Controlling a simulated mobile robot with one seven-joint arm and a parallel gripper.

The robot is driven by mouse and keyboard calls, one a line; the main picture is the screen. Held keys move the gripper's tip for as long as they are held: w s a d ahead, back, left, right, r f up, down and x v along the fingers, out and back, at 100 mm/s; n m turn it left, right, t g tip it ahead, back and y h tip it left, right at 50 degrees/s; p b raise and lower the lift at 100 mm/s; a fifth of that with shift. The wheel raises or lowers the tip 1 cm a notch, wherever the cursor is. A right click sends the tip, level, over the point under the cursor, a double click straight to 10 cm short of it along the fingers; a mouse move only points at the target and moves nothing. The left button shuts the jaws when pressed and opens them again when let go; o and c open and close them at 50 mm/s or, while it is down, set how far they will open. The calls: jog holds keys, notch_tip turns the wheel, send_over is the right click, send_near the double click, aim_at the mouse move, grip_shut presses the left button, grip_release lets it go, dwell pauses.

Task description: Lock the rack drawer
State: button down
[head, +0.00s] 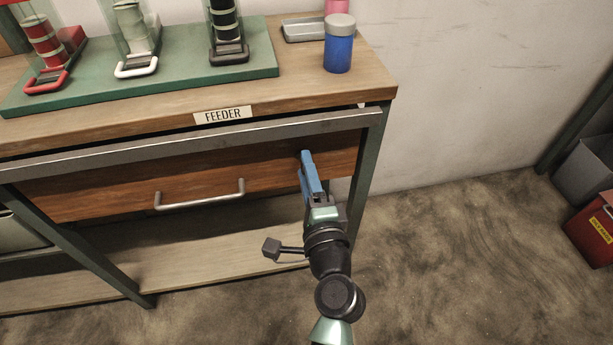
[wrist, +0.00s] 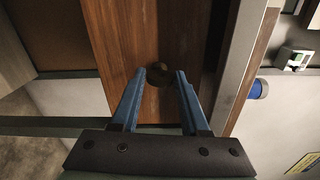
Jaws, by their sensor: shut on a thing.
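The rack drawer (head: 110,191) has a brown wooden front with a metal bar handle (head: 200,200), under the table's FEEDER label. Its wooden front (wrist: 128,40) fills the middle of the wrist view. A dark round knob (wrist: 159,77) sits on this front, between my fingertips. My gripper (head: 308,163) has blue fingers and is at the right end of the drawer front, right of the handle. In the wrist view my gripper (wrist: 160,78) is shut on the knob. The knob is hidden in the head view, and its lock position cannot be told.
A metal rail (head: 290,128) runs above the drawer, and a green table leg (head: 364,170) stands just right of my gripper. A blue jar (head: 338,52) and a green board (head: 180,67) with several tape holders are on top. Floor to the right is clear up to a red bin (head: 590,235).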

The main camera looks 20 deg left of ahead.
jog(key=shift+n, duration=0.5)
jog(key=shift+b, duration=0.35)
jog(key=shift+c, duration=2)
grip_release()
jog(key=shift+s, duration=0.1)
jog(key=p+v, duration=0.1)
jog(key=v, duration=1.1)
jog(key=shift+s+d, duration=0.25)
jog(key=shift+s, duration=0.05)
